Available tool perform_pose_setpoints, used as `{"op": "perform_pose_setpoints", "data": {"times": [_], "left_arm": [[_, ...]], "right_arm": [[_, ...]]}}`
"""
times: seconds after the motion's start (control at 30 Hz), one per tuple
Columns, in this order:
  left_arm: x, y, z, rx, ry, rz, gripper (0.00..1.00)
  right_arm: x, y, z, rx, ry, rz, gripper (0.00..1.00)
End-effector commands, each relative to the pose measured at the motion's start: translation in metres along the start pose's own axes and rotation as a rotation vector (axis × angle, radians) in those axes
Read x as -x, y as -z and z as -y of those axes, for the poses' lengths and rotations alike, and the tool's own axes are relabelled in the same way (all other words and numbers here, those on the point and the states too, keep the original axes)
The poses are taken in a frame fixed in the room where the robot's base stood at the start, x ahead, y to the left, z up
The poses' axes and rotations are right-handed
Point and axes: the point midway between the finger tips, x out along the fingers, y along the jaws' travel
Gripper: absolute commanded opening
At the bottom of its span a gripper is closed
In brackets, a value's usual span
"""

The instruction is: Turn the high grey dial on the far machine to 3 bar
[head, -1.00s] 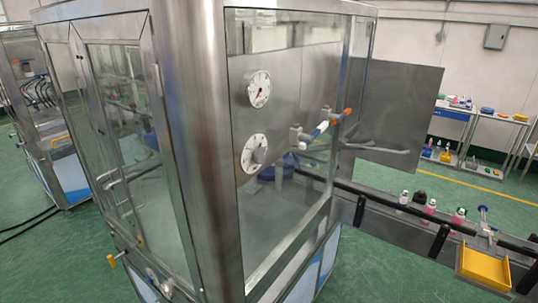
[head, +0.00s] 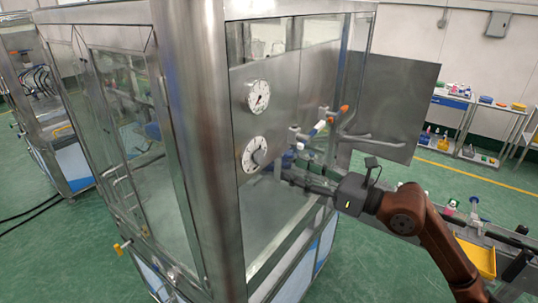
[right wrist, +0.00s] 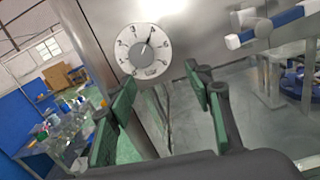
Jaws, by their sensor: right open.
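The lower dial (head: 254,154) has a round white face and a grey knob at its centre, on the machine's steel panel. It also shows in the right wrist view (right wrist: 143,50), upright enough to show numerals around the face and a dark pointer toward the upper right; the exact reading is too small to tell. My right gripper (head: 284,174) is just right of and below this dial, apart from it. In the right wrist view its green-padded fingers (right wrist: 160,85) are spread and empty, below the dial. My left gripper is out of view.
A blue-and-white handle (head: 315,131) sticks out right of the dials, close above my right gripper. A steel corner post (head: 200,150) stands left of the panel. A yellow tray (head: 475,257) is at lower right.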

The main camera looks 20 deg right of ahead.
Motion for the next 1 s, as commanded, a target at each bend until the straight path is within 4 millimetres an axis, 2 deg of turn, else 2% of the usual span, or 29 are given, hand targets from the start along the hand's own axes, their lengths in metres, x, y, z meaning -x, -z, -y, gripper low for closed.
{"op": "perform_pose_setpoints", "data": {"times": [0.03,0.17,0.27,0.4,0.7,1.0], "left_arm": [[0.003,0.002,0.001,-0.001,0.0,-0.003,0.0],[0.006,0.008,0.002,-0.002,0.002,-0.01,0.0],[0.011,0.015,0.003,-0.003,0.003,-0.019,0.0],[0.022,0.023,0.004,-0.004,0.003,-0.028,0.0],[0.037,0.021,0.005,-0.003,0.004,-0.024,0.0],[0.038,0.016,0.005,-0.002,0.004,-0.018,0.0]], "right_arm": [[0.003,-0.009,-0.015,0.089,0.005,-0.013,0.47],[0.003,-0.016,-0.031,0.197,0.019,-0.028,0.47],[-0.005,-0.018,-0.032,0.208,0.022,-0.028,0.47],[-0.027,-0.019,-0.032,0.206,0.02,-0.026,0.47],[-0.066,-0.016,-0.03,0.203,0.021,-0.026,0.47],[-0.072,-0.014,-0.03,0.203,0.021,-0.027,0.47]]}}
